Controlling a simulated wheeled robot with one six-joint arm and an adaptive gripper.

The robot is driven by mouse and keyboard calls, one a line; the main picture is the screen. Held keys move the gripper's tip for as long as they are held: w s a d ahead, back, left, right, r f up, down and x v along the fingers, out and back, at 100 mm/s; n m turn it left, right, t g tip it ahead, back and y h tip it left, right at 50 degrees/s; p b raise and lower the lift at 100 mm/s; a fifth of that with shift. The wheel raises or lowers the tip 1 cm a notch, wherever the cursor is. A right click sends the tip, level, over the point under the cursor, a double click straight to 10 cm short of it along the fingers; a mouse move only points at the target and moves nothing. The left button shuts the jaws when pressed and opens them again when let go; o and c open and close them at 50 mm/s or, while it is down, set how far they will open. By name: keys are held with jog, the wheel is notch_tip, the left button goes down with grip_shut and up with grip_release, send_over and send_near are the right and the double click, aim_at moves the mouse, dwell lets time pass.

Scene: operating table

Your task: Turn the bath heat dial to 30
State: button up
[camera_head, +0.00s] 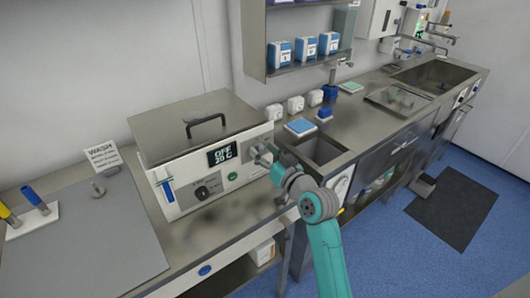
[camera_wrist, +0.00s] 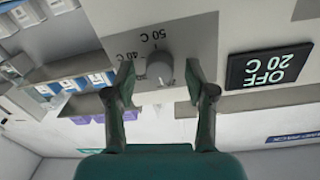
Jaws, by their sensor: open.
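The bath (camera_head: 168,150) is a white and steel box with a lid handle, standing on the steel counter. Its display (camera_head: 222,155) reads OFF and 20 C; it shows upside down in the wrist view (camera_wrist: 268,66). In the head view my gripper (camera_head: 262,153) is at the front panel, right of the display, covering the dial.
A black knob (camera_head: 202,192), a green button (camera_head: 233,177) and a blue-marked gauge (camera_head: 168,188) are on the same panel. A WASH sign (camera_head: 102,155) stands left of the bath. A small basin (camera_head: 320,151) and blue-white boxes (camera_head: 304,48) are to the right.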

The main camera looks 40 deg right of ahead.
grip_shut()
jog(key=shift+m, duration=0.4)
jog(key=m, duration=1)
jog(key=shift+d+m+g, duration=0.1)
jog(key=shift+m+g, duration=0.2)
dwell(0.3)
grip_release()
jog(key=shift+y, duration=0.3)
